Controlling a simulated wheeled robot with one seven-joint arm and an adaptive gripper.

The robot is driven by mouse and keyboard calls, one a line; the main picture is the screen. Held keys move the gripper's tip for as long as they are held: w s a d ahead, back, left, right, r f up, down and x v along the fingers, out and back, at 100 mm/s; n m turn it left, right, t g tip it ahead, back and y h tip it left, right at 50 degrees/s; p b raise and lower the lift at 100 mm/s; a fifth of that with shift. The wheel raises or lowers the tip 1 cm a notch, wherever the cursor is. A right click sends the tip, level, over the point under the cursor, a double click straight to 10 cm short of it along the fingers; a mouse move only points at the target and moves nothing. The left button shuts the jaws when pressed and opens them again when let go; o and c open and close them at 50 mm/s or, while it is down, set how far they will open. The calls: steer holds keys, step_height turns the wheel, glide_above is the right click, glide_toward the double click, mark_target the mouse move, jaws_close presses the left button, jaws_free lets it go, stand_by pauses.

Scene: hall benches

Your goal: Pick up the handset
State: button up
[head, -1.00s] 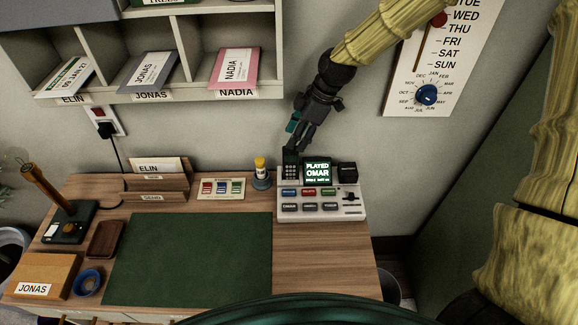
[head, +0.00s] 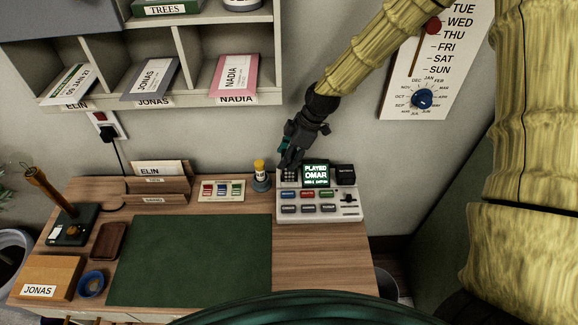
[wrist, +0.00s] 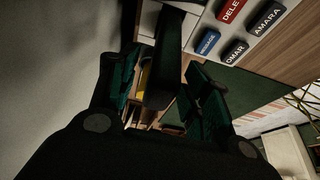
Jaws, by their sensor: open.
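The phone console (head: 335,212) stands at the back right of the desk, with a lit screen reading "PLAYED OMAR" and several coloured and dark buttons. It also shows in the wrist view (wrist: 262,42). A dark bar, which looks like the handset (wrist: 166,65), lies between my fingers in the wrist view, at the console's edge. In the head view my gripper (head: 288,158) hides most of that spot, at the console's back left corner above the keypad. My gripper (wrist: 160,95) is open, its teal fingers on either side of the bar. I cannot tell whether they touch it.
A glue stick (head: 260,171) in a round holder stands close left of the console. A card with coloured tabs (head: 222,190) and a letter rack (head: 157,188) are farther left. Pigeonholes (head: 200,100) hang on the wall above. The green desk mat (head: 190,258) is clear.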

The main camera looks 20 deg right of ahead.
steer(key=shift+p+x, duration=0.55)
steer(key=shift+x, duration=1.15)
steer(key=shift+d, duration=0.15)
jaws_close()
